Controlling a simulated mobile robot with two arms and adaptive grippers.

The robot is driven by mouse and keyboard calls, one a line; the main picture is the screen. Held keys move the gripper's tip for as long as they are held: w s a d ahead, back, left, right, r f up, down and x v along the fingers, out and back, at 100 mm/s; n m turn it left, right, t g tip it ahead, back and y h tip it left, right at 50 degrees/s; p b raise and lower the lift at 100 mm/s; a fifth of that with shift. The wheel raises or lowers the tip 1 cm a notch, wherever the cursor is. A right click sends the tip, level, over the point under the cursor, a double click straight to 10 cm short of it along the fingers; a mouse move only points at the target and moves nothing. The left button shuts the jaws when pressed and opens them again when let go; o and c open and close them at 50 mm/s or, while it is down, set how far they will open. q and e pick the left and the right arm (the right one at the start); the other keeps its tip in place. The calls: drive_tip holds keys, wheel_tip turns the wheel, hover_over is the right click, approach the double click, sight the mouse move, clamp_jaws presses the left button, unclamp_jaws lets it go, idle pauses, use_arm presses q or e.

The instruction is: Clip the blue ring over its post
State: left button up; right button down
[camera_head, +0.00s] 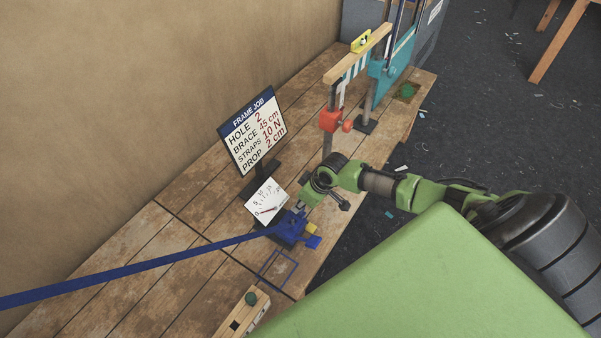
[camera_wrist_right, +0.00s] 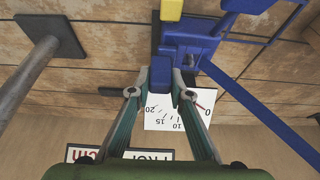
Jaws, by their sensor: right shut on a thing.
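A blue strap (camera_head: 140,264) runs from the left edge to a blue fixture (camera_head: 290,228) beside a white dial (camera_head: 266,200). The fixture (camera_wrist_right: 190,45) and strap (camera_wrist_right: 255,110) also show in the right wrist view. My right gripper (camera_head: 304,206) is over the fixture. In the wrist view its fingers (camera_wrist_right: 173,82) are shut on a small blue block (camera_wrist_right: 180,97) at the fixture. I cannot make out a separate blue ring or which post is its own. A grey post (camera_wrist_right: 25,75) with a dark foot stands left in that view. My left gripper is out of view.
A sign (camera_head: 252,130) stands behind the dial. A wooden beam (camera_head: 236,322) lies at the near end. Bare planks show left of the fixture; the wall borders the bench.

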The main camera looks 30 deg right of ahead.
drive_tip(key=shift+f+b, duration=0.5)
drive_tip(key=shift+f, duration=0.3)
drive_tip(key=c, duration=1.8)
unclamp_jaws()
drive_tip(key=shift+r, duration=0.1)
drive_tip(key=v, duration=1.1)
drive_tip(key=shift+s+d+r, duration=0.1)
drive_tip(key=shift+s+r, duration=0.05)
drive_tip(key=shift+r, duration=0.25)
